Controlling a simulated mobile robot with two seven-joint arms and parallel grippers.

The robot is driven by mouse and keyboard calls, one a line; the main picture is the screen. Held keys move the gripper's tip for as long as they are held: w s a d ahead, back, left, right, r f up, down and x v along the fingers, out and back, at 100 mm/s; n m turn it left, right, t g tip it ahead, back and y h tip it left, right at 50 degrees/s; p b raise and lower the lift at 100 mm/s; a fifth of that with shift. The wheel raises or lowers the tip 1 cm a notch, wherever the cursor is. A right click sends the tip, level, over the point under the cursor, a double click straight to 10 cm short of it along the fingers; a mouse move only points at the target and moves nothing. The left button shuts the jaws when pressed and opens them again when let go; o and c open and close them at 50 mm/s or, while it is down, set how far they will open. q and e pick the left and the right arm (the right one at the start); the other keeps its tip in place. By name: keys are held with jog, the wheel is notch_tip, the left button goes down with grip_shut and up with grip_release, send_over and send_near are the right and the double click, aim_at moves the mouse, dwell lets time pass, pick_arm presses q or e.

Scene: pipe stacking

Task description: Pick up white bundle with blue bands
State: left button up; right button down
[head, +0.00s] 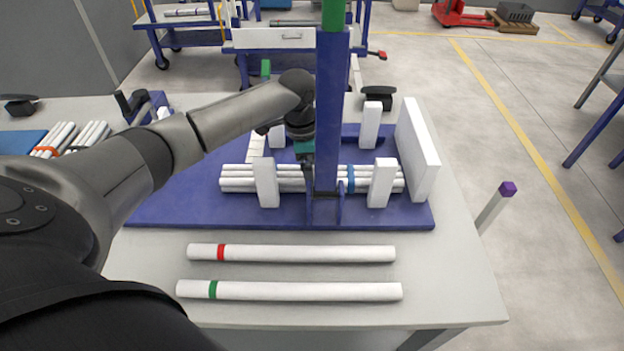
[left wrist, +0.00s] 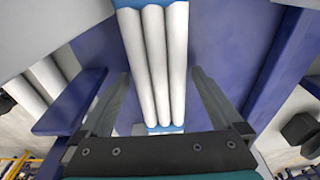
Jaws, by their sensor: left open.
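The white bundle with blue bands (head: 285,185) lies lengthwise in a blue fixture (head: 180,205), between white upright blocks. One blue band shows to the right of the blue post. In the left wrist view, the bundle (left wrist: 157,60) shows as three white pipes side by side, with a blue band at the top edge and another near the gripper. My left gripper (head: 308,178) is open above the bundle, just left of the post. In the left wrist view, the fingers of my left gripper (left wrist: 160,76) stand on either side of the pipes, apart from them. My right gripper is not in view.
A tall blue post (head: 331,110) rises close to my left gripper. A white end plate (head: 417,150) closes the fixture's right side. A red-banded pipe (head: 310,253) and a green-banded pipe (head: 300,291) lie in front. Other white bundles (head: 58,138) lie at left.

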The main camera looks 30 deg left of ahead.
pick_arm(q)
jog(key=shift+c, duration=0.2)
jog(key=shift+r, duration=0.1)
jog(key=c, duration=1.5)
grip_shut()
jog(key=shift+r, duration=0.15)
